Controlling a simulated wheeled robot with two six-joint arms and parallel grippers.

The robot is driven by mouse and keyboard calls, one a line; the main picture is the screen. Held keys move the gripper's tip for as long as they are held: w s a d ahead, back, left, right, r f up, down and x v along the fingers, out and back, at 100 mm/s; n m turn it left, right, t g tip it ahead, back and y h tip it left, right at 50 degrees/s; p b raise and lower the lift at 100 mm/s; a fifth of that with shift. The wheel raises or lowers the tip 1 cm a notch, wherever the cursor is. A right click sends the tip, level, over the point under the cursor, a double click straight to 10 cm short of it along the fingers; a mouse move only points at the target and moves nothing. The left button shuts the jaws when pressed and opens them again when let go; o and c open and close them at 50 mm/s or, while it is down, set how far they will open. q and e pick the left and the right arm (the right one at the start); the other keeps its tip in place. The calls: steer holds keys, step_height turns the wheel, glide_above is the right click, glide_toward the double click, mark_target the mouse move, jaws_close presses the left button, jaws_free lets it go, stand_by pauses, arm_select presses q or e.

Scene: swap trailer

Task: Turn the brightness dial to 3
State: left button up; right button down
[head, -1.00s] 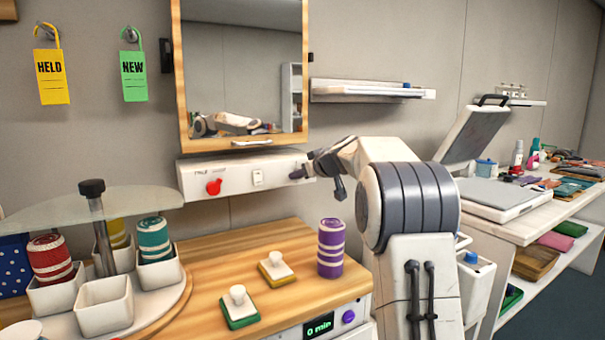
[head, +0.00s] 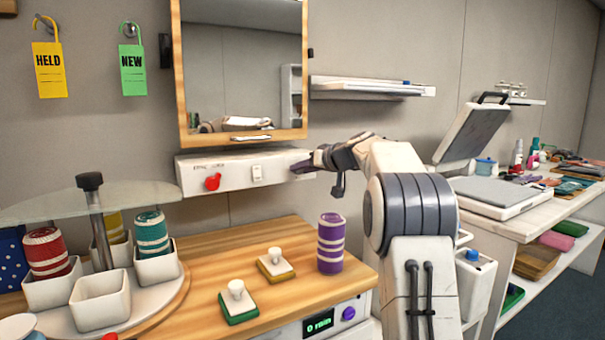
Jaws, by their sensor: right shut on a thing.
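A white control panel (head: 235,172) is on the wall under the mirror. It has a red knob (head: 213,182) at its left and a small white switch (head: 257,173) near its middle. My right gripper (head: 303,167) is at the panel's right end, its dark fingers against the front face. It is shut on what seems to be the brightness dial, which the fingers hide. I cannot read the dial's setting. The small lettering above the red knob is too blurred to read. My left gripper is not in view.
A wooden counter (head: 200,253) below holds a purple striped can (head: 331,243), two white-knobbed stamps (head: 236,302) and a round stand with cups and a glass top (head: 90,205). The mirror (head: 245,70) hangs just above the panel. A worktable (head: 515,231) stands right.

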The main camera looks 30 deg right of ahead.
steer(key=m+y, duration=0.1)
steer(key=m+b, duration=0.1)
steer(key=m+y+b, duration=0.1)
steer(key=m, duration=0.1)
steer(key=shift+d+f+t+y, duration=0.2)
steer(key=shift+f+t+y, duration=0.1)
steer(key=m+y+b, duration=0.1)
steer(key=m, duration=0.1)
steer(key=shift+f+m+t, duration=0.15)
steer(key=shift+m+t, duration=0.25)
steer(key=m+t+y+b, duration=0.1)
steer(key=m+b, duration=0.2)
steer(key=m, duration=0.1)
steer(key=shift+f, duration=0.15)
steer(key=m+t+b, duration=0.2)
steer(key=m+b, duration=0.1)
steer(key=m, duration=0.1)
steer(key=shift+m, duration=0.4)
steer(key=shift+m+b, duration=0.3)
steer(key=shift+b, duration=0.05)
steer(key=c, duration=0.5)
jaws_free()
